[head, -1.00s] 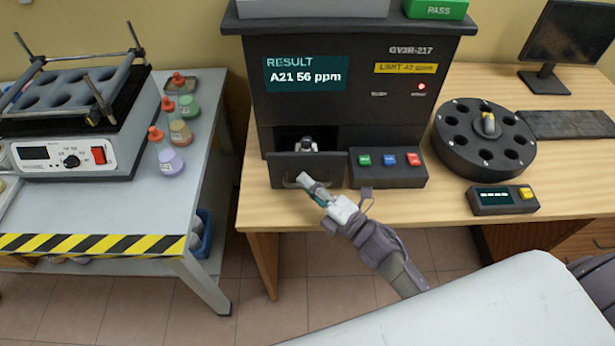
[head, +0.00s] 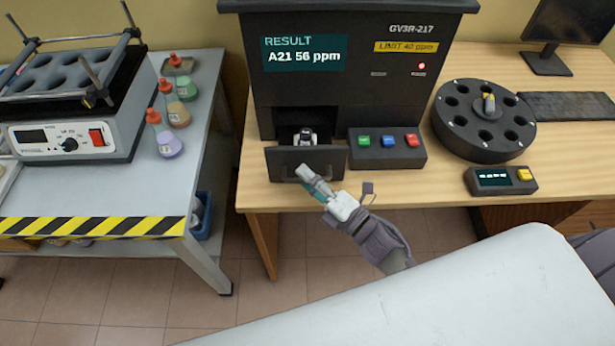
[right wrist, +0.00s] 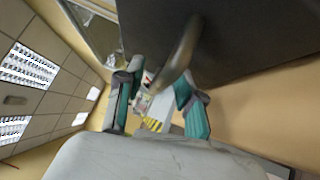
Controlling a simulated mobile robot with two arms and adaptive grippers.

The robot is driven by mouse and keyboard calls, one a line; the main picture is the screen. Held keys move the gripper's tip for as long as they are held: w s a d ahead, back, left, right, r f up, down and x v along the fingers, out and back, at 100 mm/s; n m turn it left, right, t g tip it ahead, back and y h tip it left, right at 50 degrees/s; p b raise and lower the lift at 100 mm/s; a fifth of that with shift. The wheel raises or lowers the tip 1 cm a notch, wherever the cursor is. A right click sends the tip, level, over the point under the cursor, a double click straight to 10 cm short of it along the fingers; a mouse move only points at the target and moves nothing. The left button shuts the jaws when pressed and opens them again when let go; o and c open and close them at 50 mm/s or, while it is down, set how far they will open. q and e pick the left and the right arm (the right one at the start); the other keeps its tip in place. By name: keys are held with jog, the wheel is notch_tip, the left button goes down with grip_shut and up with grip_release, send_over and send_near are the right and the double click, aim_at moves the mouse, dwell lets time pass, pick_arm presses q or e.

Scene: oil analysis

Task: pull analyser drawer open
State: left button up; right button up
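The dark analyser (head: 365,95) stands on the wooden bench. Its drawer (head: 325,160) is partly out, with a small light-and-dark item (head: 305,137) in the opening behind the drawer front. My right gripper (head: 304,173) is at the drawer front's handle. In the right wrist view, the curved handle (right wrist: 181,50) passes between the fingers of my right gripper (right wrist: 160,85), which look partly closed around it. Exact finger contact is hard to see. My left gripper is not in view.
A button box (head: 388,150) sits right of the drawer, with a round black carousel (head: 470,145) and a small display unit (head: 500,180) farther right. A grey side table (head: 195,130) with several bottles stands left. Floor shows in the gap between the tables.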

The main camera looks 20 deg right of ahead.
jog(key=v, duration=1.2)
jog(key=s+d+f+m+g+h, duration=0.25)
jog(key=f+m, duration=0.25)
jog(key=f, duration=0.5)
jog(key=s+d+f+m+g+h, duration=0.1)
jog(key=f+m+g+h, duration=0.15)
jog(key=f+m, duration=0.45)
jog(key=s+d+f+m+g+h, duration=0.1)
jog(key=s+f+m+g+h, duration=0.15)
jog(key=f, duration=0.95)
jog(key=s+f+m+g+h, duration=0.1)
jog(key=s+f+m+g, duration=0.3)
jog(key=s+f, duration=0.3)
jog(key=s+f+m+g+h+p, duration=0.1)
jog(key=s+f+m+g, duration=0.3)
jog(key=s+f, duration=0.4)
jog(key=s, duration=0.6)
jog(key=shift+s+f+m, duration=0.25)
jog(key=shift+m, duration=0.1)
